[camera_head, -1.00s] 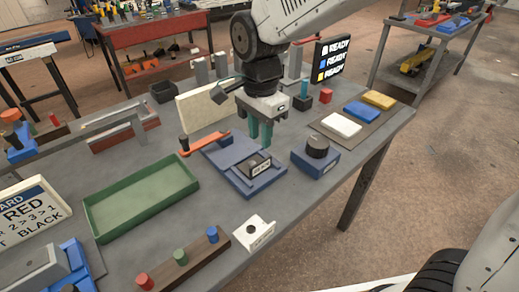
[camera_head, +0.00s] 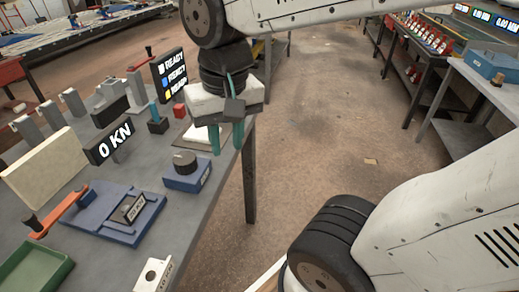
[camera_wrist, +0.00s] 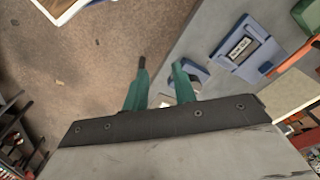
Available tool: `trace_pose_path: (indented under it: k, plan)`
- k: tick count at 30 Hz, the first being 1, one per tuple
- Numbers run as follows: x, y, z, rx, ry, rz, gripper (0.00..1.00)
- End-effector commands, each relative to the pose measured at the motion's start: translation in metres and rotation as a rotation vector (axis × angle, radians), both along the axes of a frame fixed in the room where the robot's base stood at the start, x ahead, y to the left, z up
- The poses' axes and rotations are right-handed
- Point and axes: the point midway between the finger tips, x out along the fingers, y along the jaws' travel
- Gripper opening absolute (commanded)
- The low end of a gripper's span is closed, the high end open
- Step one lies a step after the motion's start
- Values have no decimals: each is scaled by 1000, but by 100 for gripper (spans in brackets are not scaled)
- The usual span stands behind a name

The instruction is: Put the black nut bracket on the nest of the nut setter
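My gripper (camera_head: 227,150) hangs beside the table's right edge, fingers pointing down. Its teal fingers are apart with nothing visible between them; they also show apart in the wrist view (camera_wrist: 160,72). A blue fixture (camera_head: 90,220) with an orange lever (camera_head: 60,212) lies on the bench, left of and below my gripper in the head view. A small dark labelled block (camera_head: 131,206) sits on it; I cannot tell whether this is the black nut bracket or part of the fixture. The fixture also shows in the wrist view (camera_wrist: 258,52). No nut setter is clearly identifiable.
A blue box with a black knob (camera_head: 185,163) stands near the table edge. A white bracket with a hole (camera_head: 152,273) is at the front. A "0 KN" display (camera_head: 110,142), a READY sign (camera_head: 171,77) and a green tray (camera_head: 35,275) are on the bench.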

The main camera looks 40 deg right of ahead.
Motion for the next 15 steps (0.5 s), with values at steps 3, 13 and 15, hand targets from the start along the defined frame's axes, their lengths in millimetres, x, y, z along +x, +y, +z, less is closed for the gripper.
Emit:
trace_pose_path:
  k: [3, 13, 15]
  plan:
    - [-34, -20, -5, -19, -22, 130, 27]
    - [-57, -30, -12, -37, -30, 254, 27]
    - [-57, -30, -12, -37, -30, 254, 27]
